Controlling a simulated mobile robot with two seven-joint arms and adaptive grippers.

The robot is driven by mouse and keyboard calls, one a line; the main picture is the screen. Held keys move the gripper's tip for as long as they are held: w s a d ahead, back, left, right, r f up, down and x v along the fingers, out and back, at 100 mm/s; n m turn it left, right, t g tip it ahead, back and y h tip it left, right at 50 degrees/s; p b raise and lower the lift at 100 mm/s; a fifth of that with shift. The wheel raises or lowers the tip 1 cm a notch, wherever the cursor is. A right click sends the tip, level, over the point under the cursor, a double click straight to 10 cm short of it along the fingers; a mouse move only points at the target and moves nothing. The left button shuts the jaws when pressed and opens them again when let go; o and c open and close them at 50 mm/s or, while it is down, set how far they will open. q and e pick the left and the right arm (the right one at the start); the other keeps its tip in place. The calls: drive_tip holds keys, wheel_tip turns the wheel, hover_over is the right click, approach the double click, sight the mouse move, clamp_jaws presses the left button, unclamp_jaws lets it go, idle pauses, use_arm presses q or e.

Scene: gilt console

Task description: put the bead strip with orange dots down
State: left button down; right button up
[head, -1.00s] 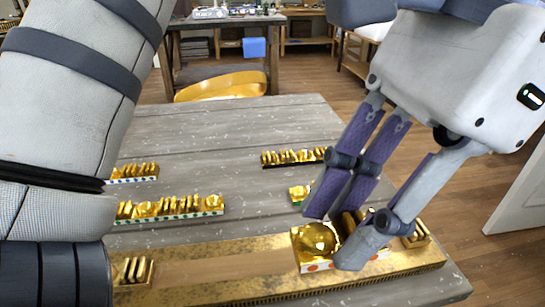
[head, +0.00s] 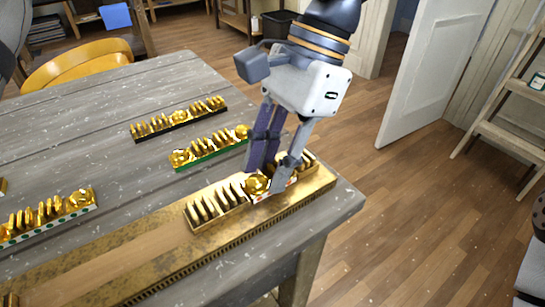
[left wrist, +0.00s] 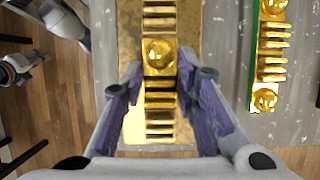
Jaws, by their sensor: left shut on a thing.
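The bead strip with orange dots (head: 258,184) shows a round gold bead and a bit of white side in the head view; the fingers hide the rest. My left gripper (head: 266,168) is shut on it. The strip is low at the gilt board (head: 110,270), in line between a ribbed gold piece (head: 216,206) on its left and another (head: 308,163) on its right. In the left wrist view the strip (left wrist: 159,56) lies between the fingers (left wrist: 160,88). I cannot tell whether it touches the board. My right gripper is not in view.
A black-edged strip (head: 180,120), a green-edged strip (head: 211,149) and a white strip with green dots (head: 48,217) lie on the grey table (head: 110,95). A yellow chair (head: 75,62) stands behind. Bare wooden floor lies to the right, with a white door (head: 428,75).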

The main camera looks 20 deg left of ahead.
use_arm(q)
drive_tip(key=shift+r, duration=0.1)
drive_tip(key=c, duration=1.2)
unclamp_jaws()
drive_tip(key=shift+c, duration=0.2)
drive_tip(key=p+v, duration=0.1)
drive_tip(key=v, duration=1.1)
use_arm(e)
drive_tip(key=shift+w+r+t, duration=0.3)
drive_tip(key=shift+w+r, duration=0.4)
